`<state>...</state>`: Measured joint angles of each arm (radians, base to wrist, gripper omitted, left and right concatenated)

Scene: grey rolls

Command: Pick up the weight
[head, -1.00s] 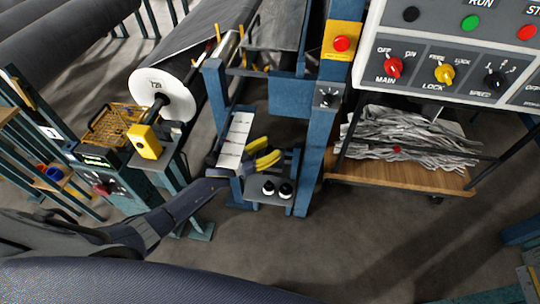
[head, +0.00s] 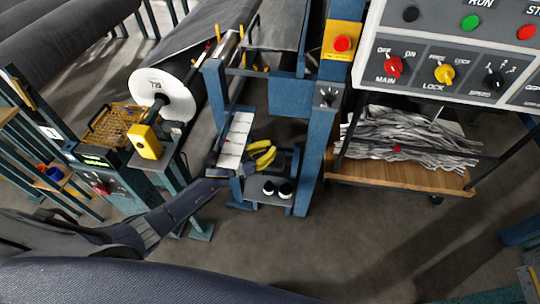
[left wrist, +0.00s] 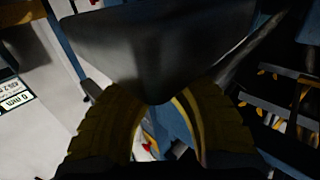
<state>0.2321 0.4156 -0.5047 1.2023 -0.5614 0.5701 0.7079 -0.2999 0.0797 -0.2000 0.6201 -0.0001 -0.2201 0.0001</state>
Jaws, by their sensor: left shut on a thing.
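My left gripper (head: 264,155) has yellow fingers and is at the small blue stand in the head view. Its fingers are close together, shut on a dark thing that I take to be the weight. In the left wrist view the ribbed yellow fingers (left wrist: 165,115) curve in on both sides of the narrow lower end of this dark grey, smooth, tapered weight (left wrist: 155,45). In the head view the weight is mostly hidden by the gripper and is hard to tell from the dark stand. My right gripper is not in view.
Two small black-and-white pieces (head: 277,189) stand on the low shelf just below my gripper. A white panel (head: 236,135) and blue posts (head: 318,140) flank it closely. A wooden cart (head: 400,176) with grey strips stands right.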

